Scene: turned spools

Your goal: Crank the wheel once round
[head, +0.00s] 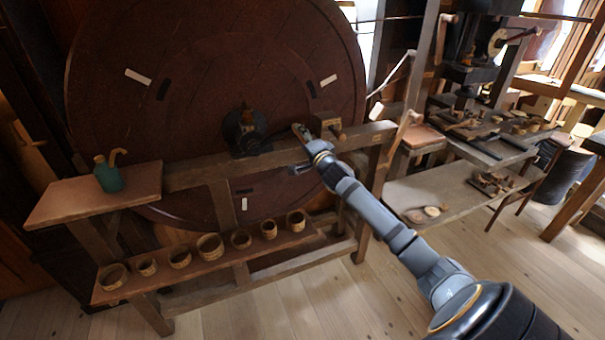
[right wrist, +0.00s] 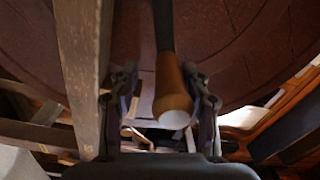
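The large dark red-brown wheel (head: 215,65) stands upright behind a wooden frame, with pale and dark marks on its face. Its dark hub (head: 243,130) has a crank arm reaching right toward my right gripper (head: 303,150). In the right wrist view, the crank's wooden handle (right wrist: 173,95), with a pale round end, lies between the fingers of my right gripper (right wrist: 163,105). The fingers are apart; the handle is nearer the right finger, and a gap shows at its left. In the head view the gripper largely hides the handle. My left gripper is not in view.
A wooden beam (right wrist: 80,70) runs close beside the left finger in the right wrist view. A green jug (head: 108,178) stands on a side board. Several small round tubs (head: 210,247) line the low shelf. A workbench (head: 425,195) stands at the right.

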